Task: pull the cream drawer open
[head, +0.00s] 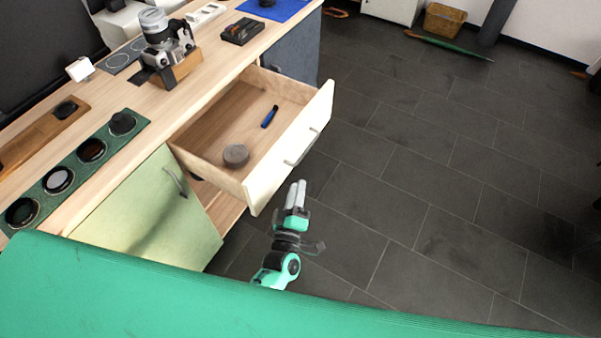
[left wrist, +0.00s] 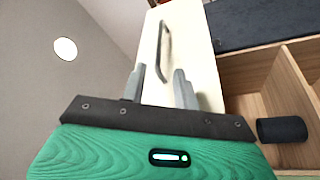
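The cream drawer (head: 262,183) is pulled well out of the wooden desk in the head view, its inside showing. Its front also fills the middle of the left wrist view (left wrist: 200,65). The bar handle (left wrist: 163,50) on the front is seen beyond my fingertips. My left gripper (head: 298,184) is just outside the drawer front, near its lower corner. In the left wrist view my left gripper's fingers (left wrist: 159,80) are spread with a gap between them, and nothing is held. The handle appears apart from the fingers. My right gripper is not in view.
A grey round object (head: 236,155) and a blue item (head: 269,117) lie in the drawer. A green cabinet door (head: 150,215) with a handle is to the left. A camera (head: 165,45) and lens filters on a green mat (head: 92,150) are on the desktop.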

